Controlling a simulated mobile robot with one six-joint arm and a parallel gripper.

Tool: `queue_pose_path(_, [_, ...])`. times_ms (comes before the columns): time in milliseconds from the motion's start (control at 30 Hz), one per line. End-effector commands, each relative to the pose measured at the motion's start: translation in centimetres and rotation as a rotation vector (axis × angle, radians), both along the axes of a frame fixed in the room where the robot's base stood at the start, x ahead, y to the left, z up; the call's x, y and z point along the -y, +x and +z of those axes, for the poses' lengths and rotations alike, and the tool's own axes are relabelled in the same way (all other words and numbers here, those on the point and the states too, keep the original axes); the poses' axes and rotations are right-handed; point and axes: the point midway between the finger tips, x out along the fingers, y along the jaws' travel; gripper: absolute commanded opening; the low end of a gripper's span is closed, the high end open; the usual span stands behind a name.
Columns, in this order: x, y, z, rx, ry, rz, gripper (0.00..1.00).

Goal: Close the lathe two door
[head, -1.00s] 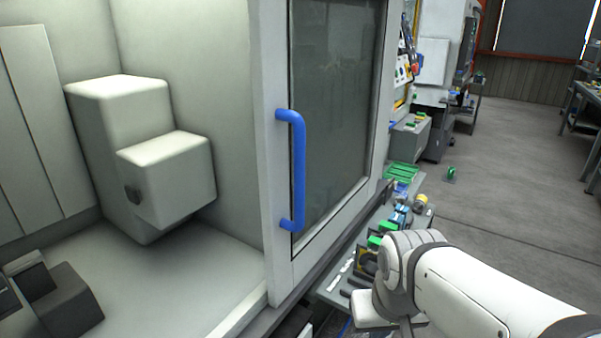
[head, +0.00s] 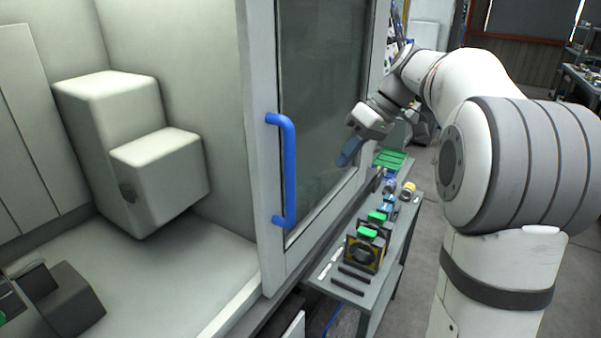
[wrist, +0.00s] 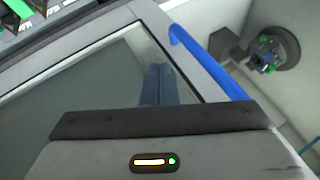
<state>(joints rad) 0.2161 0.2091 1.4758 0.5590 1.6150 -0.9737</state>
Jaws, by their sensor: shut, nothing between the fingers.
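The lathe door (head: 258,180) is a light grey frame with a dark window (head: 325,90). It stands open, with the machine's interior exposed to its left. A blue vertical handle (head: 290,170) is fixed on the door's left edge. It also shows in the wrist view (wrist: 208,62). My gripper (head: 347,155) has blue fingers and is shut and empty. It is in front of the window, to the right of the handle and apart from it. In the wrist view the gripper body fills the bottom and the fingers (wrist: 157,84) point toward the door glass.
Inside the machine are a white stepped housing (head: 150,150) and a dark block (head: 62,298). A round chuck (wrist: 274,48) shows in the wrist view. A grey bench (head: 385,280) with several parts and green pieces stands right of the door. Open floor (head: 425,175) lies behind.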

Motion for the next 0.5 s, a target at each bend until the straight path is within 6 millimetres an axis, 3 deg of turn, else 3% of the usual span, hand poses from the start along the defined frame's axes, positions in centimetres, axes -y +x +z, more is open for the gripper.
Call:
queue_pose_path(100, [0.5,1.6,1.3,0.033,0.049,0.068,0.0])
queue_pose_path(233, [0.2,2.0,1.3,0.048,0.071,0.101,0.0])
queue_pose_path(500, [-2.5,1.7,-2.2,0.046,0.07,0.104,0.0])
